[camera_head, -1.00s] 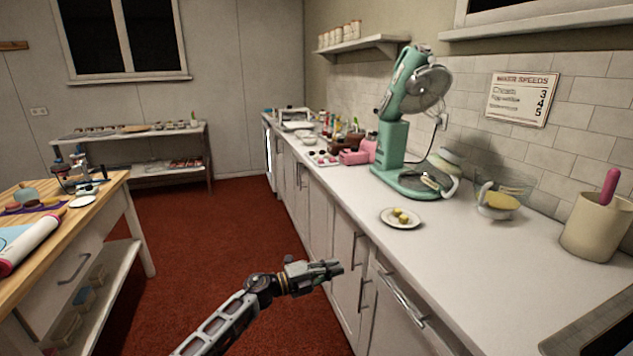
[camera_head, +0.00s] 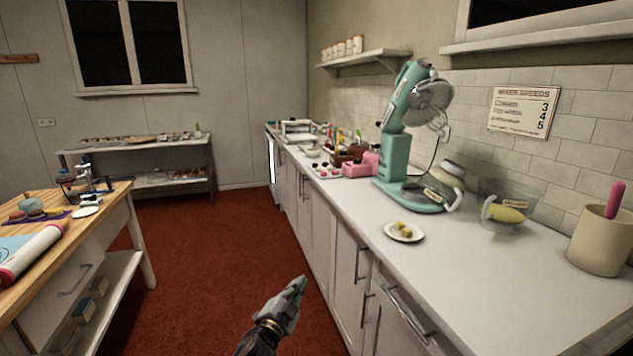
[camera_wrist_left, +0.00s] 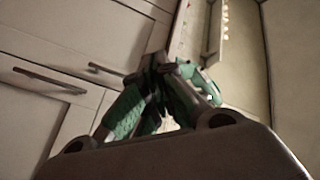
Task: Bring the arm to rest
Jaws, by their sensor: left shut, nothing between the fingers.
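My left gripper (camera_head: 297,287) is in the lower middle of the head view, over the red floor and to the left of the counter cabinets. It is shut and empty, with its fingers pointing up and to the right in the picture. The left wrist view shows its green-padded fingers (camera_wrist_left: 160,95) close together, with cabinet doors behind them. It looks apart from the cabinets. My right gripper is in neither view.
A white counter (camera_head: 470,275) runs along the right, with a green stand mixer (camera_head: 393,160), a small plate (camera_head: 391,234), a glass bowl (camera_head: 508,190) and a beige crock (camera_head: 594,245). A wooden table (camera_head: 110,200) stands at left. The red floor (camera_head: 205,255) between is clear.

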